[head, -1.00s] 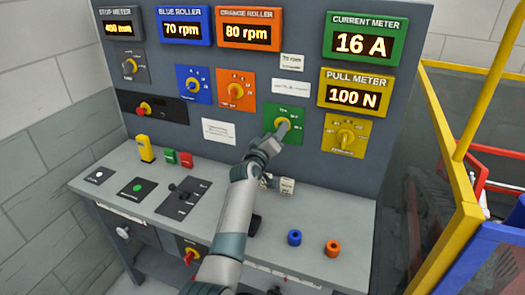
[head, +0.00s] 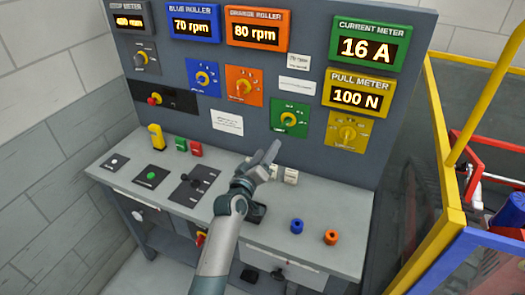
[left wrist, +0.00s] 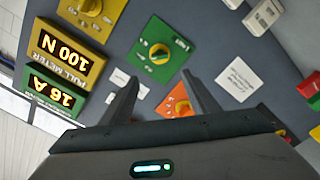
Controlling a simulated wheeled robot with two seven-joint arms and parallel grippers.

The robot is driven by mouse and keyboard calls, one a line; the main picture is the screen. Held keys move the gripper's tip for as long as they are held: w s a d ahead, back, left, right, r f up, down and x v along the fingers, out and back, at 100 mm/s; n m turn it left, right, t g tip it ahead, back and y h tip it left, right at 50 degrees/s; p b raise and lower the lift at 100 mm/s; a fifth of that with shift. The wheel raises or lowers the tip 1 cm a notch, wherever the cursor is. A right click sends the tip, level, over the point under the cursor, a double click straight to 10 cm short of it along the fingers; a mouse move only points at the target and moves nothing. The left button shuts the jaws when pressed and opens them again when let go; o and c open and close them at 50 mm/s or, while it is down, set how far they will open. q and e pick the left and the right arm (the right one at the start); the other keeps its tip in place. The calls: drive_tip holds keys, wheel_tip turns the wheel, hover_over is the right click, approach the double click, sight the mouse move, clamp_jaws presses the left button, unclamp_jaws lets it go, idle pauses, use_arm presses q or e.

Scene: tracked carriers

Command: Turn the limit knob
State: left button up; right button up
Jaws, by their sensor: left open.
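A green panel (head: 289,105) with a round knob (head: 289,120) is on the upright console, below and left of the current meter. Its label is too small to read, so I cannot tell for sure that this is the limit knob. My left gripper (head: 274,158) is open and empty, below and in front of the green panel, apart from the knob. It also shows in the left wrist view (left wrist: 160,78). My right gripper is out of view.
A yellow panel knob (head: 347,132), an orange panel knob (head: 243,87) and a blue panel knob (head: 203,77) are nearby. The current meter (head: 368,47) reads 16 A. A blue piece (head: 297,226) and an orange piece (head: 331,237) stand on the desk. A yellow frame (head: 447,150) stands right.

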use_arm(q)
drive_tip(key=v, duration=0.2)
drive_tip(key=shift+s+a+p, duration=0.1)
drive_tip(key=shift+s+p, duration=0.3)
